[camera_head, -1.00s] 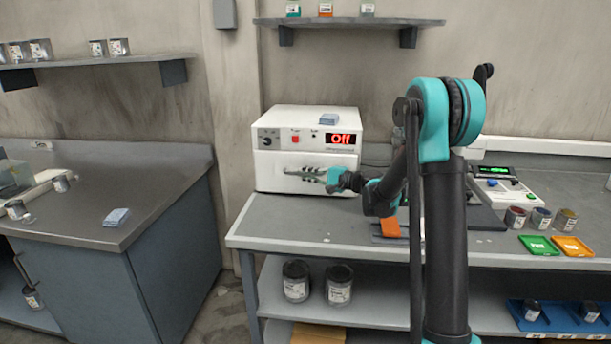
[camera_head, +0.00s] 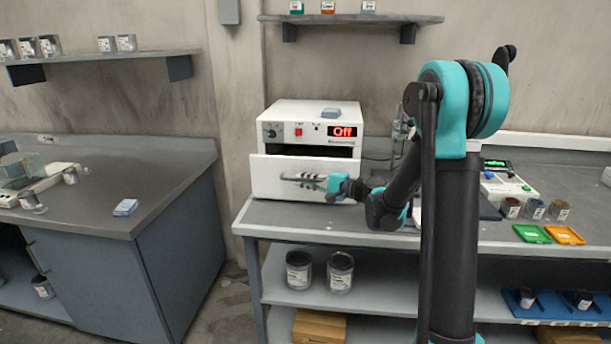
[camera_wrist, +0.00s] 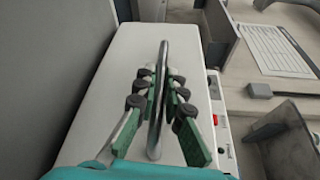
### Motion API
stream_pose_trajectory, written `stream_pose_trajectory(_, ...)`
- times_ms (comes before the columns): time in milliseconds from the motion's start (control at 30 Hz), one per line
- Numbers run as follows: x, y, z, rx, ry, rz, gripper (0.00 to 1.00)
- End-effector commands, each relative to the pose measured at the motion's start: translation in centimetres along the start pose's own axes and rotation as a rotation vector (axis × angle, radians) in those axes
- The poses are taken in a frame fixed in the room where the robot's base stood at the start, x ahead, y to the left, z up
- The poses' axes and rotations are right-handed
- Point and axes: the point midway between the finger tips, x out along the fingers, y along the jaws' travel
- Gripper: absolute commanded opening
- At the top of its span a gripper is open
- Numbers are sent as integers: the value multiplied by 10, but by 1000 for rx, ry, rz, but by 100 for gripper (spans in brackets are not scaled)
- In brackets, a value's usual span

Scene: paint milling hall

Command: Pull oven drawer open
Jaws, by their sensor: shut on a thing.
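The white oven (camera_head: 310,118) stands on the grey bench, its red display reading "Off". Its drawer (camera_head: 262,176) is pulled partly out, with a dark gap showing above the drawer front. My gripper (camera_head: 318,181) is at the drawer front, reaching in from the right. In the wrist view my gripper (camera_wrist: 159,92) has its green and black fingers on both sides of the metal bar handle (camera_wrist: 162,52), shut on it. The white drawer front (camera_wrist: 127,62) lies behind the handle. The inside of the drawer is not visible.
A small blue block (camera_head: 331,113) lies on the oven. To the right on the bench are paint jars (camera_head: 534,209), a green tray (camera_head: 531,234) and an orange tray (camera_head: 565,235). A separate grey cabinet counter (camera_head: 110,185) stands at left, with a floor gap between.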

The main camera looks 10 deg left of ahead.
Motion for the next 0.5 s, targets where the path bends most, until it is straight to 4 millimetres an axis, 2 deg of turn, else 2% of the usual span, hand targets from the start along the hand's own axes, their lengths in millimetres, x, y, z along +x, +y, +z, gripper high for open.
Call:
stream_pose_trajectory(200, -22, 12, 52, -1, 0, 1, 0)
stream_pose_trajectory(400, -35, 19, 84, -1, 1, 1, 0)
stream_pose_trajectory(500, -39, 21, 93, -1, 1, 1, 0)
